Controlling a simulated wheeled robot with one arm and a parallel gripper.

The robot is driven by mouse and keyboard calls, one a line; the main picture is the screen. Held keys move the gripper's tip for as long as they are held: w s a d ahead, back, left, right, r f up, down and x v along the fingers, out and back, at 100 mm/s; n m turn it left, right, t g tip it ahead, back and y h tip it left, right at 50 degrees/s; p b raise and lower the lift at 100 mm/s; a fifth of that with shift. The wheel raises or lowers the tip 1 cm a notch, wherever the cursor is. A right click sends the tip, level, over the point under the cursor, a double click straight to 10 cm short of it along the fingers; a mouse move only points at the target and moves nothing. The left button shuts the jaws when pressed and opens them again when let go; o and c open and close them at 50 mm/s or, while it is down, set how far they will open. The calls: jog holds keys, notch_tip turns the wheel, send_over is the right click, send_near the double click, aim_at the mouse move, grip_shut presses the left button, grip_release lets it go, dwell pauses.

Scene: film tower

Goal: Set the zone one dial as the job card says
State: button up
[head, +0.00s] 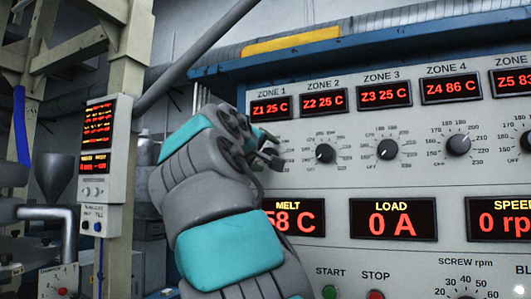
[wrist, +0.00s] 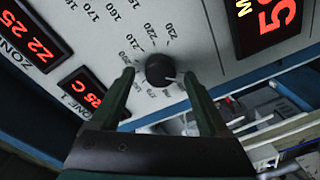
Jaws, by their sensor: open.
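The zone one dial, a black knob (wrist: 160,70), sits between the two fingers of my gripper (wrist: 160,78) in the wrist view. The fingers are open, one on each side of it; I cannot tell whether they touch it. A pale pointer mark shows at the knob's right side, but the value it marks is too small to read surely. In the head view my gripper (head: 270,158) is at the panel below the Z1 display (head: 271,107), which reads 25 C, and my arm hides this dial. I see no readable job card.
Dials for zone two (head: 325,153), zone three (head: 388,149) and zone four (head: 458,145) stand in a row to the right. The melt display (head: 300,218) is below. A post with a small red-lettered display (head: 97,125) stands left of my arm.

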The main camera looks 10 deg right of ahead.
jog(key=shift+w+d, duration=0.15)
jog(key=shift+w, duration=0.15)
grip_shut()
dwell(0.5)
